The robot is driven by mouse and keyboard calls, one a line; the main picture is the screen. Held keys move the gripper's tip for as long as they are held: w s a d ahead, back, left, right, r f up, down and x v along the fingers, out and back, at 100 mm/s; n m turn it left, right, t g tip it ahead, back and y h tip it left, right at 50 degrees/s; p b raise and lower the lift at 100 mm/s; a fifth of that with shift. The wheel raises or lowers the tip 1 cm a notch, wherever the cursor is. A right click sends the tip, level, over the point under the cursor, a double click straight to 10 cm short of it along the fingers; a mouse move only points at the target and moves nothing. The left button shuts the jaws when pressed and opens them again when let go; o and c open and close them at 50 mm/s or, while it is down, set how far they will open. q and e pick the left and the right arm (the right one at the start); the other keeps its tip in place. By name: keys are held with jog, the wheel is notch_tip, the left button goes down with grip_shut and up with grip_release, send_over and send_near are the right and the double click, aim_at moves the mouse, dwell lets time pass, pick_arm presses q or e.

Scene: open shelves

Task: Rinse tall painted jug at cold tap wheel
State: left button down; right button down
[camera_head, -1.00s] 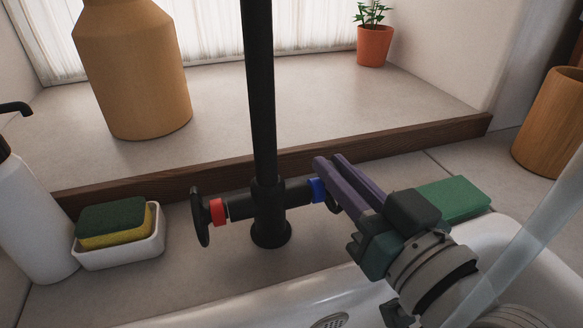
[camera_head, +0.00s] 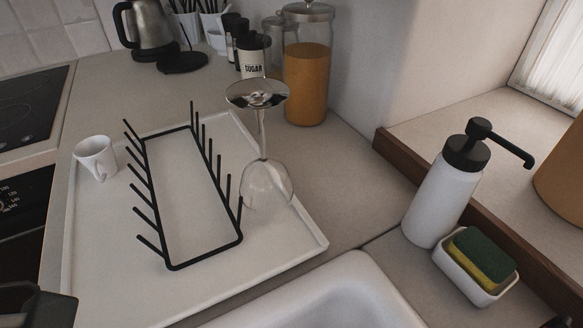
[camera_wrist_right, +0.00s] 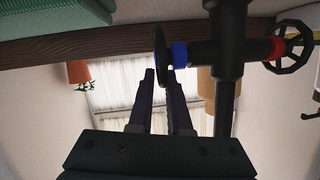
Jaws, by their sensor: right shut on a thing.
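The cold tap wheel (camera_wrist_right: 160,48), black and edge-on beside a blue band (camera_wrist_right: 180,55), shows in the right wrist view. My right gripper (camera_wrist_right: 159,70) is shut on its rim with its two purple fingers. The black tap pipe (camera_wrist_right: 229,60) stands to the right, with a spoked wheel (camera_wrist_right: 290,48) behind a red band. No vessel is clearly a tall painted jug; a tall ochre vessel is cut by the right edge of the head view (camera_head: 567,185). A dark block at the lower left of that view seems to be my left gripper; its fingers do not show.
A white tray (camera_head: 90,265) holds a black rack (camera_head: 205,250), a white cup (camera_head: 95,157) and an upside-down wine glass (camera_head: 265,185). A soap dispenser (camera_head: 440,190) and a sponge dish (camera_head: 466,275) stand beside the white sink (camera_head: 330,300). A kettle and jars stand behind.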

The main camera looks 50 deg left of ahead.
jog(key=c, duration=0.9)
grip_release()
jog(key=shift+a, duration=0.1)
jog(key=shift+s, duration=0.1)
jog(key=v, duration=1.1)
jog(key=shift+s+r+p, duration=0.15)
jog(key=shift+s+p, duration=0.2)
